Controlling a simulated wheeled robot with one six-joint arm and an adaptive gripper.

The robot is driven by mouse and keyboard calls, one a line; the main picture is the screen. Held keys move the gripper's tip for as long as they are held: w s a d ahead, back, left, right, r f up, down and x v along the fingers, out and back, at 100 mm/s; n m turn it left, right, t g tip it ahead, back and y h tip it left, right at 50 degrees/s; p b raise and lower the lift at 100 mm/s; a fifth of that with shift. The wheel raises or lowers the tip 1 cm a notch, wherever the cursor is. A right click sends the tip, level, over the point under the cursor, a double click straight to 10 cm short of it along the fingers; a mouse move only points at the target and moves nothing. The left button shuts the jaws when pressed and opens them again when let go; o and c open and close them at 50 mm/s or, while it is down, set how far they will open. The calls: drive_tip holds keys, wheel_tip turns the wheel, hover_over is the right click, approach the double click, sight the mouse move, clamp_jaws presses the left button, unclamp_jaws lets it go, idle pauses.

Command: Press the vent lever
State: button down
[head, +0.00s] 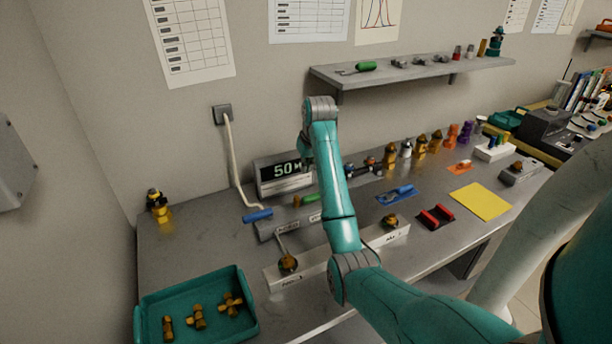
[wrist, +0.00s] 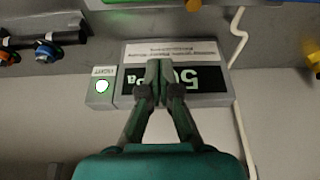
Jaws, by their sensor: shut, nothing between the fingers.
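My gripper (wrist: 158,76) is shut and empty, its fingertips together in front of the grey display box (wrist: 128,54). I cannot make out for certain which part is the vent lever. In the head view, the display box (head: 262,184) reads 50, its right part hidden by my arm. My gripper (head: 307,163) is in front of it, partly hidden.
A dark pipe (wrist: 22,43) with blue and orange knobs lies left in the wrist view. A white cable (wrist: 238,35) runs on the right. In the head view, a teal tray (head: 150,301) with brass fittings is front left, and a shelf (head: 425,72) hangs above the bench.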

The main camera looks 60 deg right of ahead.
sight(316, 199)
drive_tip(key=x, duration=0.9)
drive_tip(key=shift+s+a, duration=0.55)
drive_tip(key=shift+s, duration=0.3)
drive_tip(key=shift+s+a, duration=0.5)
drive_tip(key=shift+s, duration=0.4)
